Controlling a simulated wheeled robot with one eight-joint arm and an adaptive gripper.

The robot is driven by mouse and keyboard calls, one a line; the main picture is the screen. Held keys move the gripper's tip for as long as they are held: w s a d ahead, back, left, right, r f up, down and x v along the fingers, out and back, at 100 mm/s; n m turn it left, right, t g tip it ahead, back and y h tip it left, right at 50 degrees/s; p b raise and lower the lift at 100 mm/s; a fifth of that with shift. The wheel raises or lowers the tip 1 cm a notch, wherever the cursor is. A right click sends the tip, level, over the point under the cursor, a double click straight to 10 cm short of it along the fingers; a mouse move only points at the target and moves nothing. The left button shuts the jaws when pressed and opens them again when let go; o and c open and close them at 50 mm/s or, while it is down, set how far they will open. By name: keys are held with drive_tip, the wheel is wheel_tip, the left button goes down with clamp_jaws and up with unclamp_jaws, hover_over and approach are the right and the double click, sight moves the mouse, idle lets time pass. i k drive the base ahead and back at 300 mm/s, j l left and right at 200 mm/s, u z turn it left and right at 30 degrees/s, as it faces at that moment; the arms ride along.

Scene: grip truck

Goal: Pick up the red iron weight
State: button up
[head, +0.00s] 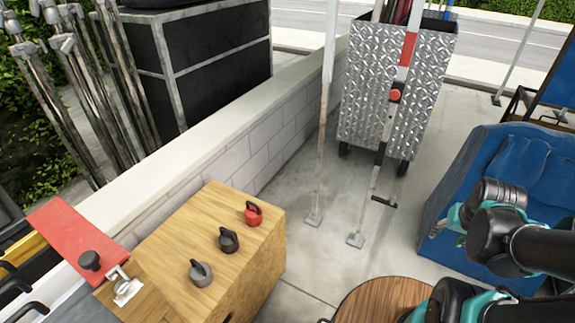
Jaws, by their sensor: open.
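The red iron weight (253,216) is a small kettlebell shape with a handle. It stands upright near the far right corner of the top of a light wooden box (190,225). A black weight (228,241) and a grey weight (200,273) of similar shape stand nearer on the same top, roughly in a row with it and apart from each other. My arm shows as black and teal links at the right, well away from the weights. I cannot make out my gripper's fingers in this view.
A red board with a black knob (75,240) lies left of the box. A low wall (200,160) runs behind it. A metal cart (390,85) and thin poles (322,150) stand beyond. A round wooden top (375,300) and blue sofa (510,160) are right. Concrete floor between is clear.

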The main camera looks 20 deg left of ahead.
sight(253, 213)
drive_tip(key=k+j+u, duration=0.1)
drive_tip(key=u, duration=0.35)
drive_tip(key=j+u, duration=0.2)
drive_tip(key=u, duration=0.25)
drive_tip(key=j+u, duration=0.2)
drive_tip(key=u, duration=0.25)
